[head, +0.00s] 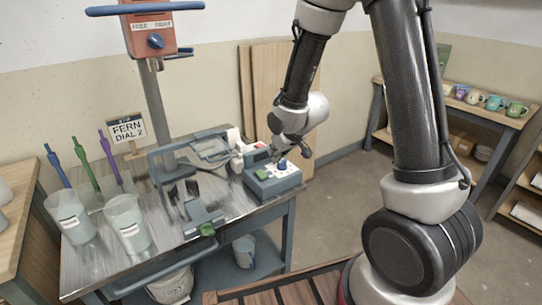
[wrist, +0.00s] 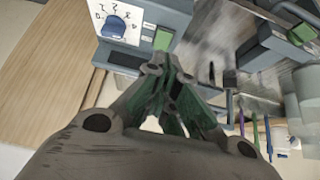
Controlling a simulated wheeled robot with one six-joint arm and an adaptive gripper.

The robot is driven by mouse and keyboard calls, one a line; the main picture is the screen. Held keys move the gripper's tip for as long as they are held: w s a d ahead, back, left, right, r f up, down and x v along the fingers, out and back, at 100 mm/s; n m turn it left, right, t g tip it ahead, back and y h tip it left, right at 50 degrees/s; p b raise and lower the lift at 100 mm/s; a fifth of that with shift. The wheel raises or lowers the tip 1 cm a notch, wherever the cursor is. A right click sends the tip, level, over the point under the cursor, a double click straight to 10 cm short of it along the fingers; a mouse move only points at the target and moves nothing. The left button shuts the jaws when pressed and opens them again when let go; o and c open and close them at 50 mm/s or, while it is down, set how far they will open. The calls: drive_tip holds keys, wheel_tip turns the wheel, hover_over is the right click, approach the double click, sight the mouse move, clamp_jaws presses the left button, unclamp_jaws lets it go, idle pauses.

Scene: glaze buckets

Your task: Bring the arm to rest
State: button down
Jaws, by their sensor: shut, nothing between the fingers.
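My arm bends down from the top of the head view over the metal bench. My gripper (head: 281,154) is just above a grey control box (head: 273,186) at the bench's right end. In the wrist view my gripper (wrist: 168,80) is shut and empty, its fingertips together. The control box also shows in the wrist view (wrist: 167,18), with a blue dial (wrist: 116,27) and a green button (wrist: 162,39) beyond the fingertips. I cannot tell whether the fingertips touch the box.
A mixer (head: 152,40) on a post stands at the back of the bench (head: 165,245). Two clear buckets (head: 69,217) (head: 127,222) stand at the left, near blue, green and purple paddles. A sign (head: 126,130) reads "FERN DIAL 2". Open floor lies right of the bench.

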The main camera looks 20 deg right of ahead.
drive_tip(key=shift+s, duration=0.1)
idle(0.3)
drive_tip(key=s+d+g+h, duration=0.2)
drive_tip(key=s+d+g, duration=0.3)
drive_tip(key=s, duration=0.6)
drive_tip(key=s+d+r+m+t, duration=0.1)
drive_tip(key=s+d+r, duration=0.3)
drive_tip(key=s+r, duration=0.4)
drive_tip(key=s+d+r+m+t, duration=0.1)
drive_tip(key=s+d+r, duration=0.3)
drive_tip(key=s+r, duration=0.5)
wheel_tip(320, 180, up, 4)
drive_tip(key=shift+s+d+r+m+t, duration=0.15)
drive_tip(key=shift+s+d+m+t, duration=0.2)
drive_tip(key=shift+m, duration=0.45)
drive_tip(key=c, duration=2.2)
unclamp_jaws()
drive_tip(key=shift+w+a, duration=0.1)
drive_tip(key=shift+a, duration=0.05)
